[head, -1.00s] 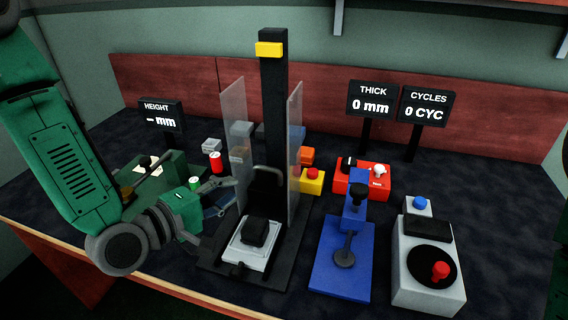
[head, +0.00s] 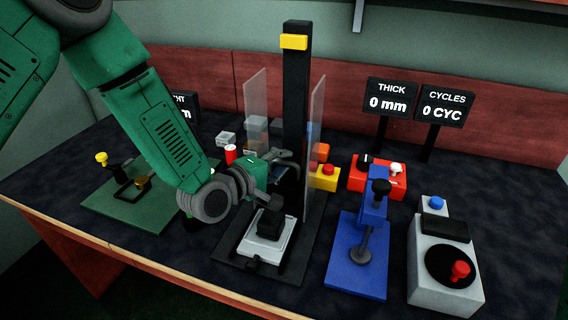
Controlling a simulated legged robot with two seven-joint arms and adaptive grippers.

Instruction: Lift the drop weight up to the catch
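The drop tower is a black column (head: 296,90) with a yellow catch (head: 294,42) near its top. The drop weight (head: 289,172) is a dark block low on the column, largely hidden behind my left gripper. A black block (head: 270,224) sits on the pale plate (head: 250,245) at the tower's foot, below the gripper. My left gripper (head: 284,180) reaches in from the left between the clear side panels, at the weight's height. Its fingers are spread, one above the other in the picture, around the weight's place. Contact with the weight cannot be made out. My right gripper is not in view.
Clear panels (head: 316,140) (head: 255,105) flank the column. To the right stand a blue press (head: 358,260), a grey box with a red knob (head: 445,285) and a red box (head: 360,180). A green base (head: 120,205) lies left. The table's front edge is clear.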

